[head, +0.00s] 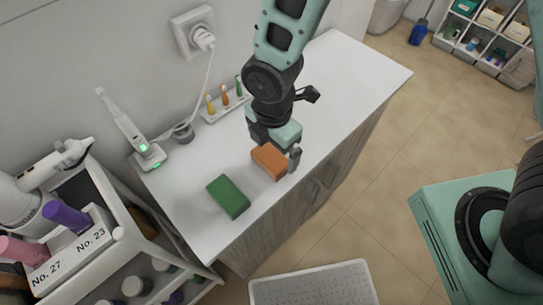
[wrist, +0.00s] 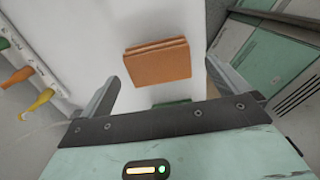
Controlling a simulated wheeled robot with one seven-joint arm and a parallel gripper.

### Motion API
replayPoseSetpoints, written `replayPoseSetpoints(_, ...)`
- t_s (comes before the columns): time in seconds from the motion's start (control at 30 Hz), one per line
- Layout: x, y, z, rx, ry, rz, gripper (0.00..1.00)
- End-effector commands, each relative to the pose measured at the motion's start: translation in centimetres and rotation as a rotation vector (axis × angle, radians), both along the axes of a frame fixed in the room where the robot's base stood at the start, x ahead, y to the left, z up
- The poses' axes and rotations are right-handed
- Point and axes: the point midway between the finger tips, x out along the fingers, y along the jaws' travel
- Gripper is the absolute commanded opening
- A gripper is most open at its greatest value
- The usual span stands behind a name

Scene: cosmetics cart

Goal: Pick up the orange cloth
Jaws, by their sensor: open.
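The orange cloth (head: 269,160) is a folded block on the white counter top, near its front edge. In the wrist view the cloth (wrist: 157,62) lies beyond and between the open fingers, with clear space on either side. My gripper (head: 276,158) is open and empty, close over the cloth in the head view. Its fingers (wrist: 168,80) do not visibly touch the cloth. How far above the counter the fingertips are, I cannot tell.
A green folded cloth (head: 228,196) lies left of the orange one; a sliver shows in the wrist view (wrist: 172,103). A tray with small coloured bottles (head: 224,104), a charging toothbrush (head: 128,130) and a plugged cord (head: 207,75) line the wall. A cart (head: 125,247) stands left.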

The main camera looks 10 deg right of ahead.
Motion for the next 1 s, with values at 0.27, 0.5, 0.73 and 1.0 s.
replayPoseSetpoints(0.27,0.1,0.2,-3.2,-0.003,0.003,0.000,1.00)
replayPoseSetpoints(0.5,0.2,0.2,-4.1,0.000,0.000,0.000,1.00)
replayPoseSetpoints(0.73,0.2,0.2,-4.1,0.000,0.000,0.000,0.72)
replayPoseSetpoints(1.0,0.2,0.2,-4.1,-0.001,0.001,0.000,0.59)
